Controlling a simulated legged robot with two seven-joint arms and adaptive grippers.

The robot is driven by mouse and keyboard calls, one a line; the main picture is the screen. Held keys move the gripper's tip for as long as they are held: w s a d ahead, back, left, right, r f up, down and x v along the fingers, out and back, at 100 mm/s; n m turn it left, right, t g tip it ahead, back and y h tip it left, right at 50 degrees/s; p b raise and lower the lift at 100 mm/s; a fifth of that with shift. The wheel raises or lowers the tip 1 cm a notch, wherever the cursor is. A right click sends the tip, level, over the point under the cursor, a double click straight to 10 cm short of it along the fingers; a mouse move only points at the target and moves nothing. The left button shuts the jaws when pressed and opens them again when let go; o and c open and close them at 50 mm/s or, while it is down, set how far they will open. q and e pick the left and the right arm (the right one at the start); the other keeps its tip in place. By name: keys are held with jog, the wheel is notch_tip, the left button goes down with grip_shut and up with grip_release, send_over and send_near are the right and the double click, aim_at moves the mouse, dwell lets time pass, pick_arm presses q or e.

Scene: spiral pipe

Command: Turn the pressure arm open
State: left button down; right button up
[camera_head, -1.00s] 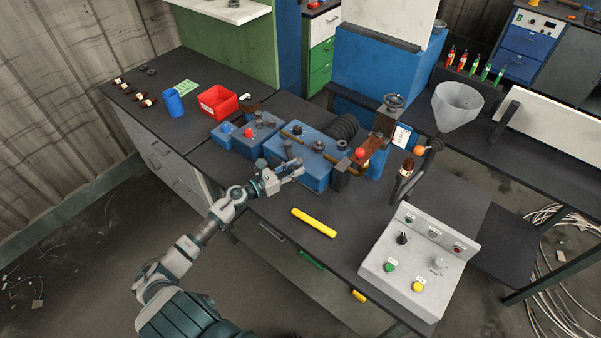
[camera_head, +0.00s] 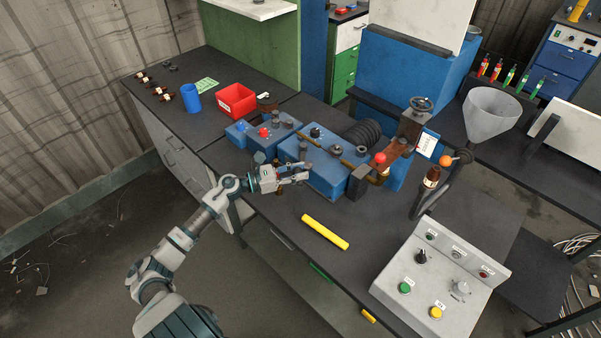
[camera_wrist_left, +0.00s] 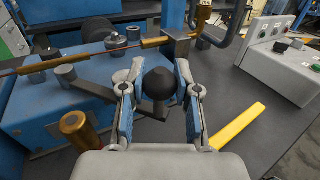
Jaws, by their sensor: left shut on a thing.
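My left gripper (camera_head: 304,172) is at the front of the blue machine (camera_head: 328,178) on the bench. In the left wrist view, the two fingers of my left gripper (camera_wrist_left: 160,80) are on either side of a black ball knob (camera_wrist_left: 160,83) and shut on it. A dark flat lever, which looks like the pressure arm (camera_wrist_left: 97,91), runs from a grey round pivot on the blue machine (camera_wrist_left: 50,115) toward the knob. Its end near the knob is partly hidden by the left finger. In the head view the knob is hard to make out between the fingers. My right gripper is not in view.
A yellow bar (camera_head: 325,232) lies on the bench to the right of the gripper. A copper rod (camera_wrist_left: 95,52) crosses above the machine. A grey control box (camera_head: 440,270) stands at the right. A red bin (camera_head: 237,101) and blue cup (camera_head: 191,98) stand behind left.

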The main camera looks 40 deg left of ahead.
pick_arm(q)
jog(key=shift+a+r, duration=0.15)
jog(key=shift+a, duration=0.05)
jog(key=c, duration=0.8)
grip_release()
jog(key=shift+c, duration=0.2)
jog(key=shift+s+a, duration=0.1)
jog(key=shift+a, duration=0.1)
notch_tip(320, 180, up, 9)
jog(key=shift+f, duration=0.2)
jog(key=shift+a+r, duration=0.1)
jog(key=shift+r, duration=0.4)
